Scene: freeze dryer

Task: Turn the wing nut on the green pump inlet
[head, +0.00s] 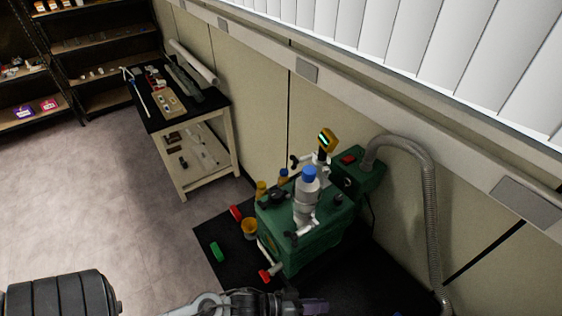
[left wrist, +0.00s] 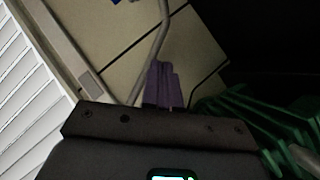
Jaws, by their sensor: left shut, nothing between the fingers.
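The green pump (head: 325,238) stands on a black mat at the lower centre right of the head view. A white fitting with a blue-capped bottle (head: 308,183) stands on top of it. Small dark wing-shaped parts show by the white fittings, one (head: 291,236) at the front and one (head: 297,161) behind; I cannot tell which is the inlet's wing nut. My left gripper (head: 316,307) has purple fingers and is at the bottom edge, in front of and apart from the pump. Its fingers (left wrist: 161,86) are shut and empty in the left wrist view, with green pump parts (left wrist: 270,115) to the right.
A grey corrugated hose (head: 430,200) arches down right of the pump. Red-handled parts (head: 265,275), an amber cup (head: 250,229) and a green block (head: 216,252) are left of it. A cart (head: 197,150) stands by the wall. The floor at left is clear.

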